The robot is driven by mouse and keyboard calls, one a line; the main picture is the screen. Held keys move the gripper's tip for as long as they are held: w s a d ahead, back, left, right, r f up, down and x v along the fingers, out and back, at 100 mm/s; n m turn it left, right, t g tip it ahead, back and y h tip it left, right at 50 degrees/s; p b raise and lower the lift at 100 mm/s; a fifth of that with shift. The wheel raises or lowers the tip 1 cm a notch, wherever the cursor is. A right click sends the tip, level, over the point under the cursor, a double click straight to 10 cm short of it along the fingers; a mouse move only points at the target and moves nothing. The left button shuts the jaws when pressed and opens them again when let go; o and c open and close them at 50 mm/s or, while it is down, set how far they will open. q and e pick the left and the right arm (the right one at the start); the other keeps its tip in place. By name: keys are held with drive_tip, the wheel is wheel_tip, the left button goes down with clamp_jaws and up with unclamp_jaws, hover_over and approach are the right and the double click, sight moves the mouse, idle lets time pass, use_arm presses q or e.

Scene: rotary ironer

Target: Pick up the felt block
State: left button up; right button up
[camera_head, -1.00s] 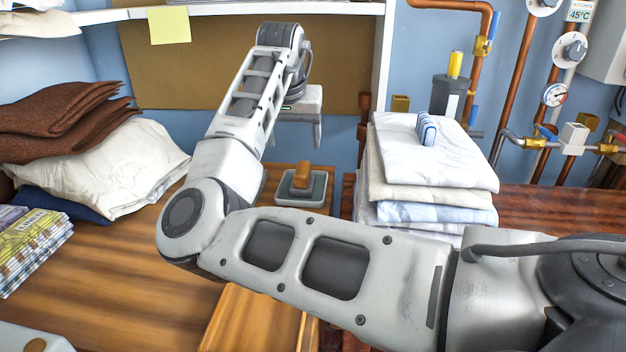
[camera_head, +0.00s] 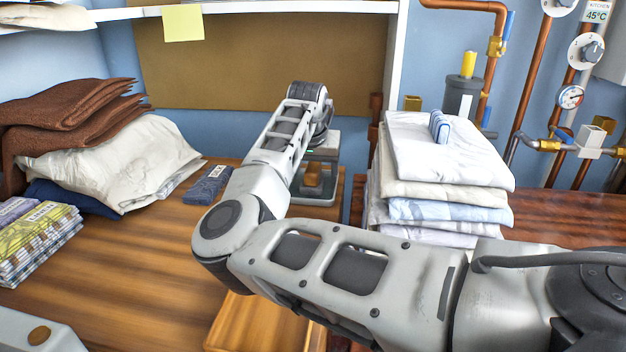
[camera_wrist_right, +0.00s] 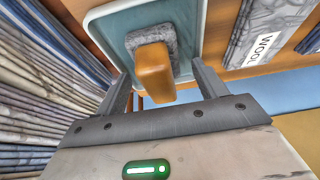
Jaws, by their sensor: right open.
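The felt block (camera_wrist_right: 152,45) is a grey felt pad with an orange-brown wooden handle, lying in a shallow pale tray (camera_wrist_right: 102,17). In the head view its handle (camera_head: 312,174) shows between the fingers, mostly hidden by my right gripper. My right gripper (camera_head: 316,188) is open and points down over the block. In the right wrist view the open fingers (camera_wrist_right: 160,80) stand on either side of the handle, with gaps visible. I cannot tell if the fingertips reach the tray. My left gripper is out of view.
A stack of folded white linen (camera_head: 445,165) stands close to the right. A grey folded piece (camera_head: 207,185) with a label, reading WOOL in the wrist view (camera_wrist_right: 262,45), lies left of the tray. Brown towels (camera_head: 65,110) and a cream bundle (camera_head: 115,165) are further left.

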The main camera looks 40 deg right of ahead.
drive_tip(key=shift+f, duration=0.35)
